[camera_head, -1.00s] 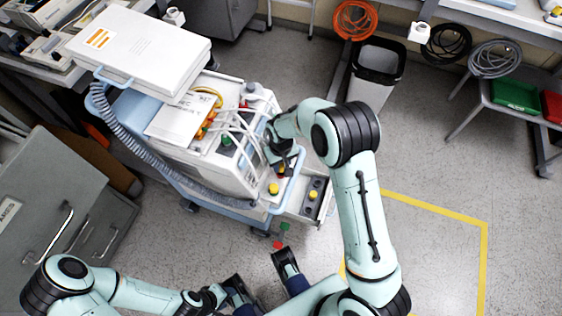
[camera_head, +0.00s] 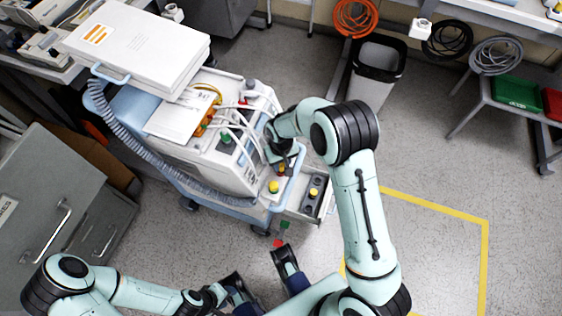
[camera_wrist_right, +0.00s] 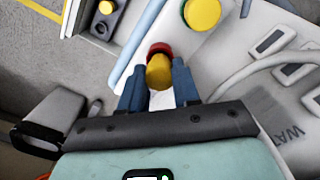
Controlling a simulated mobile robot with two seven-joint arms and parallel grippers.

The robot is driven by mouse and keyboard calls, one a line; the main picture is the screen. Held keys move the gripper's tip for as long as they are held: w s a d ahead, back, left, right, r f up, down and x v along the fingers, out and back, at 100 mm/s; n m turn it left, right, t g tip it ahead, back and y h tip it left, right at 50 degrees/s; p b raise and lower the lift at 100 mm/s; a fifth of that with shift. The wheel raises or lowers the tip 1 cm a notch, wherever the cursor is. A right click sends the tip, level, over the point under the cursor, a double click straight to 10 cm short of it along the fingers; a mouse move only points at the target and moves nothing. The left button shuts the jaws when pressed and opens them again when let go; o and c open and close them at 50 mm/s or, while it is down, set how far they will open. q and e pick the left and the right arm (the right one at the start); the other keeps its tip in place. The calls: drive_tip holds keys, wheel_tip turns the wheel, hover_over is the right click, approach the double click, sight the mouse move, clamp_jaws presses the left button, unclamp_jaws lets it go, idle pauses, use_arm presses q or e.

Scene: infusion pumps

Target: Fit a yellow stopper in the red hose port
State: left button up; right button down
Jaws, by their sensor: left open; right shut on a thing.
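My right gripper (camera_wrist_right: 159,86) is shut on a yellow stopper (camera_wrist_right: 160,70) in the right wrist view. The red hose port (camera_wrist_right: 160,48) shows as a red ring just beyond the stopper, on the cart's white ledge. The stopper overlaps the ring in this view; I cannot tell whether it is seated. In the head view the right gripper (camera_head: 283,165) is low at the cart's right end, partly hidden by its own wrist. Another yellow stopper (camera_head: 273,187) sits on the same ledge (camera_wrist_right: 202,12). My left gripper (camera_head: 222,291) is open and empty, low near the bottom edge.
White hoses (camera_head: 246,130) hang over the cart near my right wrist. Red (camera_head: 278,243) and green (camera_head: 285,225) pieces show below the cart.

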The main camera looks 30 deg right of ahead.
use_arm(q)
drive_tip(key=shift+f+b, duration=0.6)
drive_tip(key=shift+f, duration=0.1)
use_arm(e)
drive_tip(key=shift+f, duration=1.05)
use_arm(q)
drive_tip(key=shift+s+a+f, duration=0.1)
use_arm(e)
drive_tip(key=shift+s+f, duration=0.15)
drive_tip(key=shift+f, duration=0.05)
drive_tip(key=c, duration=0.7)
unclamp_jaws()
drive_tip(key=shift+c, duration=0.2)
drive_tip(key=shift+a+f, duration=0.1)
drive_tip(key=shift+a, duration=0.15)
use_arm(q)
wheel_tip(320, 180, up, 3)
drive_tip(key=p, duration=0.2)
drive_tip(key=shift+p, duration=0.35)
use_arm(e)
wheel_tip(320, 180, up, 14)
drive_tip(key=d, duration=0.1)
drive_tip(key=shift+r, duration=0.2)
